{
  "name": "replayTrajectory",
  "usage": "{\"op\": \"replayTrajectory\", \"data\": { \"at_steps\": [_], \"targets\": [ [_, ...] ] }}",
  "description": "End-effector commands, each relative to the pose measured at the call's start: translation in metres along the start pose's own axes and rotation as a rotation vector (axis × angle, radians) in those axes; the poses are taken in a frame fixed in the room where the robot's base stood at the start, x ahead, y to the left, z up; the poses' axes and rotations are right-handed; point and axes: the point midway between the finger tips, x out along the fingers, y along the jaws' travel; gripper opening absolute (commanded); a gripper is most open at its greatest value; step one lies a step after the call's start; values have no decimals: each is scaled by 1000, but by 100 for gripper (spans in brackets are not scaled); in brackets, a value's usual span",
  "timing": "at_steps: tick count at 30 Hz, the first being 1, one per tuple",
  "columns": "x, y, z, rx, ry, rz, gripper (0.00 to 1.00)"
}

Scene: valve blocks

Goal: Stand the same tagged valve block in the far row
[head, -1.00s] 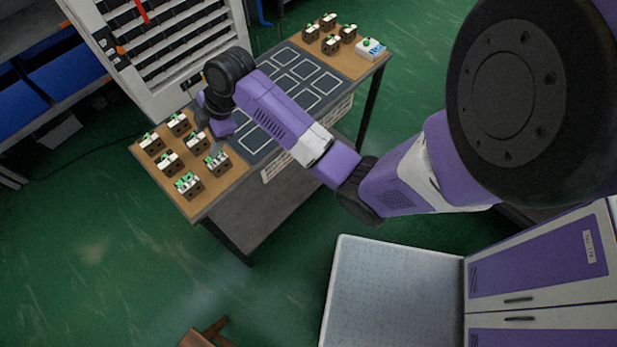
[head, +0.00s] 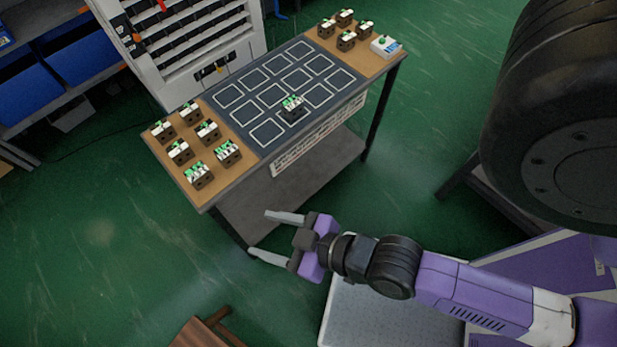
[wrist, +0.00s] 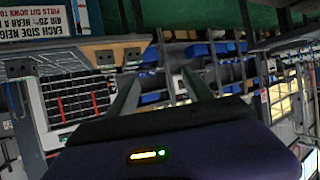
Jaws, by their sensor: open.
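A valve block (head: 291,107) with a white and green top stands upright on the dark mat (head: 246,139), in the near row of outlined squares, second from the left. The mat's far row of squares looks empty. Several similar blocks stand at the table's left end; the front two, a left one (head: 199,175) and a right one (head: 228,152), show more white and green on top. I cannot read any tag. My gripper (head: 265,233) is open and empty, in front of the table's near edge and away from the blocks. Its two fingers also show in the wrist view (wrist: 160,92).
A white rack (head: 200,45) stands close behind the table. A wooden stool (head: 208,330) is at the bottom. The green floor left of my gripper is clear.

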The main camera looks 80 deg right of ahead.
Motion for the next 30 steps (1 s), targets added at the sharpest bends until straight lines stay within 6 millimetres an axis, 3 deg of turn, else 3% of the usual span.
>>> {"op": "replayTrajectory", "data": {
  "at_steps": [1, 3, 6, 10, 22, 30],
  "targets": [
    [-26, 4, -2, -3, 18, -8, 60],
    [-53, 13, -12, -6, 57, -16, 60],
    [-84, 23, -28, -13, 108, -40, 60],
    [-108, 29, -46, -19, 156, -72, 60],
    [-117, 31, -54, -22, 178, -88, 60],
    [-103, 31, -24, -22, 177, -87, 60]
  ]
}}
